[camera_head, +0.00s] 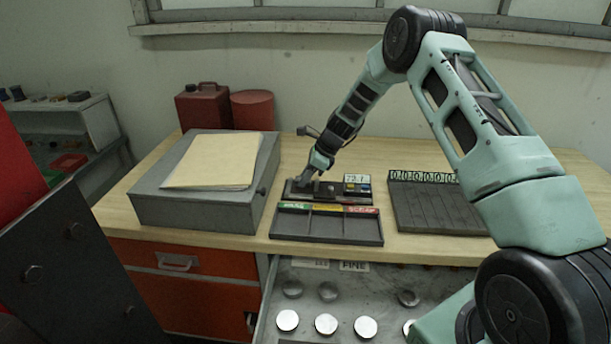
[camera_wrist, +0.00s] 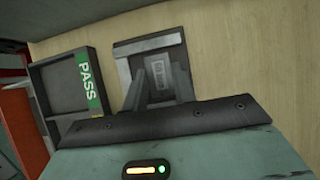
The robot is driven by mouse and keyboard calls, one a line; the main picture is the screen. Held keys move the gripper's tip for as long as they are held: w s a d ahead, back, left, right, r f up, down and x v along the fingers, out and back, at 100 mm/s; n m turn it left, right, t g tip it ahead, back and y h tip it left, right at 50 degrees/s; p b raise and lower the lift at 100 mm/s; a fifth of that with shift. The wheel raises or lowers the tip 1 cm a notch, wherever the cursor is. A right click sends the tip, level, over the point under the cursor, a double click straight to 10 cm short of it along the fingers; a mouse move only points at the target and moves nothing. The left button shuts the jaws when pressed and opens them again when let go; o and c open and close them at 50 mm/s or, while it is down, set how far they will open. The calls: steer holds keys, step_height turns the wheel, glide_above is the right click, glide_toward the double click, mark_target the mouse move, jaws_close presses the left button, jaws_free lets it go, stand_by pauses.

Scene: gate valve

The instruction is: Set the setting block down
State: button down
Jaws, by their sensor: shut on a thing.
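My gripper (camera_head: 306,181) reaches down over the left end of a dark gauge stand (camera_head: 328,194) on the bench. In the wrist view my gripper (camera_wrist: 158,88) is shut on the setting block (camera_wrist: 158,70), a small grey block with a faint marking on its face. A dark plate (camera_wrist: 150,43) lies just beyond the block. I cannot tell whether the block touches the surface under it. In the head view the block is mostly hidden by my fingers. The stand carries a small display (camera_head: 356,179) at its right end.
A sorting tray (camera_head: 327,238) with coloured labels lies in front; its green PASS label (camera_wrist: 88,80) shows in the wrist view. A grey box with folder (camera_head: 212,160) is left, a slotted rack (camera_head: 432,210) right. The open drawer (camera_head: 330,275) holds several discs.

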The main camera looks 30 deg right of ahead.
steer(key=shift+f, duration=0.3)
steer(key=shift+f, duration=0.1)
steer(key=shift+f, duration=0.1)
steer(key=c, duration=1.1)
jaws_free()
